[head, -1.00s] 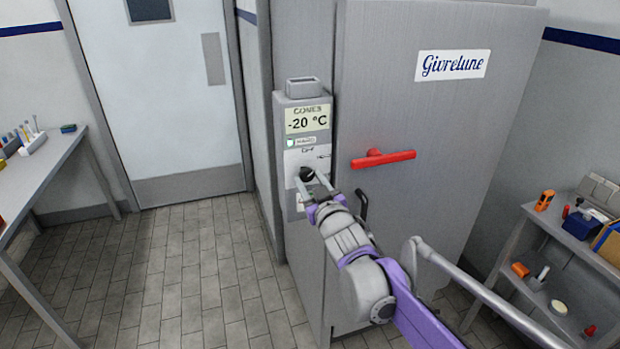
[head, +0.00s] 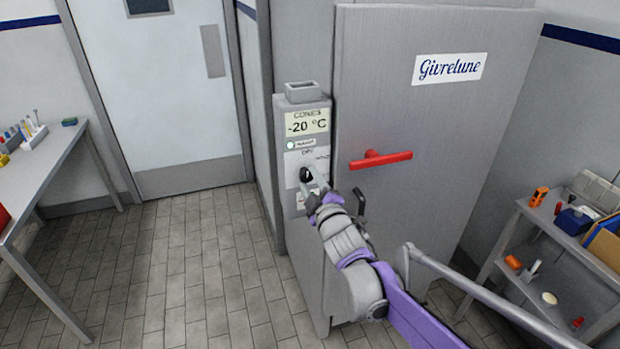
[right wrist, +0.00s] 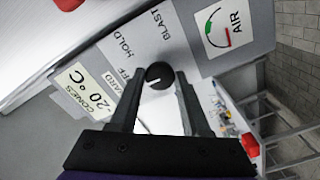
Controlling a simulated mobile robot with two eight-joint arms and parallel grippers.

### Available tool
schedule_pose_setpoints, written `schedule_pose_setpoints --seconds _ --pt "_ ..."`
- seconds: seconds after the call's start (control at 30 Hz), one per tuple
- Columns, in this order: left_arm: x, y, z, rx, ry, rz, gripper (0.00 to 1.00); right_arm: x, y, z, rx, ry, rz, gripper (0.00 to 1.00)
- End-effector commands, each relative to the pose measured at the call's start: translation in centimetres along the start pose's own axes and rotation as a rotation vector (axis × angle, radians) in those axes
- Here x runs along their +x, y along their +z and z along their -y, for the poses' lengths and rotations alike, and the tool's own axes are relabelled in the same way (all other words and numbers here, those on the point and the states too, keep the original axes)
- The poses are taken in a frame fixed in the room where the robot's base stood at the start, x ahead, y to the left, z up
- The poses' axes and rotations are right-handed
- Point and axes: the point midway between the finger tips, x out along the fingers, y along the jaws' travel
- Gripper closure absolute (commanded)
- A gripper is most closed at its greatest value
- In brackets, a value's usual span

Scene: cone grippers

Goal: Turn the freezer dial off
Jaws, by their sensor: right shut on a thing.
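The freezer (head: 440,120) has a narrow control panel (head: 294,160) on its left with a display reading -20 °C. The black round dial (head: 306,174) sits below the OFF label; it also shows in the right wrist view (right wrist: 159,74). My right gripper (head: 312,181) is at the panel, shut on the dial, with one finger on each side of it in the right wrist view (right wrist: 158,82). A pale mark on the dial points left there, roughly toward the partly hidden OFF label; its exact setting is hard to read. My left gripper is not in view.
A red door handle (head: 380,160) sticks out right of the panel. An AIR gauge (right wrist: 219,26) is beyond the dial. A bench (head: 55,165) stands at left and a shelf unit (head: 520,240) at right. The tiled floor (head: 200,265) between is clear.

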Motion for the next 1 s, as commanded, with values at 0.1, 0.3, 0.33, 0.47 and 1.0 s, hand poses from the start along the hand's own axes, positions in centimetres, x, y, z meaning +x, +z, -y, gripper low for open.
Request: schedule_pose_setpoints --seconds 0.1,0.3,0.33,0.47,1.0 --pt "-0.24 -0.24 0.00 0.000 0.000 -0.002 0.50 0.02 0.01 -0.07 -0.032 0.000 0.001 1.00" --pt "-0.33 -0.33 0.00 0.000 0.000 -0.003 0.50 0.00 0.05 -0.01 -0.056 0.000 0.001 1.00" --pt "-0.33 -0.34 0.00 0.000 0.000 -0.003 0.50 -0.01 0.06 0.00 -0.057 0.000 0.001 1.00" --pt "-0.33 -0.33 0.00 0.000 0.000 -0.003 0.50 -0.01 0.07 0.01 -0.058 0.000 0.001 1.00" --pt "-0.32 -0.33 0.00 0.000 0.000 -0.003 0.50 -0.01 0.03 0.00 -0.057 0.000 0.001 0.23"
